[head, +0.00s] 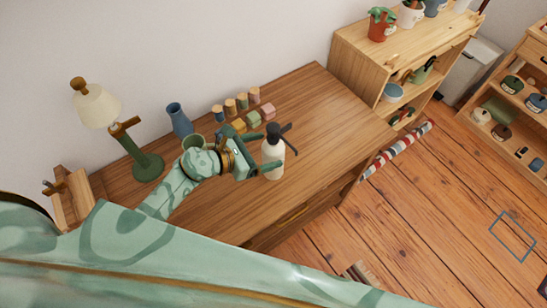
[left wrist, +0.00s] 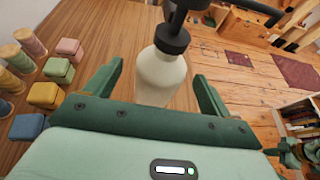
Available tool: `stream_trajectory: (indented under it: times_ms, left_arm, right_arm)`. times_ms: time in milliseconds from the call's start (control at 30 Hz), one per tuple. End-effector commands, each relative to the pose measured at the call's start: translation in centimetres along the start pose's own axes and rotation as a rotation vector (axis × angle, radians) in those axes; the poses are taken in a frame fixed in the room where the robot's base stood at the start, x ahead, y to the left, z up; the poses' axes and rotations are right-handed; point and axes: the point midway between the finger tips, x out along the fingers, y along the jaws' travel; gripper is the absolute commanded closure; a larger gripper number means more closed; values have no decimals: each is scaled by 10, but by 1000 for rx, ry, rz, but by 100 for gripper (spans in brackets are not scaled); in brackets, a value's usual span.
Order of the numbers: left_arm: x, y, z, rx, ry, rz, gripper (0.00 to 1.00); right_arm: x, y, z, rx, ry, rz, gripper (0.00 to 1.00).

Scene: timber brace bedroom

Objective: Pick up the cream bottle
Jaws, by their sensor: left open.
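The cream bottle (head: 273,160) stands upright on the wooden desk (head: 330,121). It has a dark pump top. My left gripper (head: 267,153) is right beside it, on its left in the head view. In the left wrist view the bottle (left wrist: 161,76) stands between the two green fingers of my open left gripper (left wrist: 155,85), with a gap on both sides. The bottle's lower end is hidden behind the gripper's palm edge. My right gripper does not clearly show in the head view.
A blue vase (head: 179,120) and a green lamp (head: 147,165) are to the left. A wooden shelf (head: 360,51) stands at the right end. The desk's right part is clear.

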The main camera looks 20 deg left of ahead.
Motion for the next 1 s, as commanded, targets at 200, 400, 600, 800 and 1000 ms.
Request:
stream_trajectory:
  times_ms: [200,400,600,800,1000]
  left_arm:
    - [34,-1,-2,-3,-3,-1,17]
    - [52,0,-2,-1,0,0,17]
    - [51,0,-1,0,0,0,20]
    - [51,0,-1,0,0,0,74]
    - [51,0,-1,0,-1,0,74]
  right_arm:
    - [7,-2,0,1,0,-3,100]
    - [10,-3,0,1,0,-4,100]
    - [9,-2,0,1,1,-3,100]
    - [9,-2,0,1,1,-3,100]
    - [9,-1,0,0,1,-2,100]
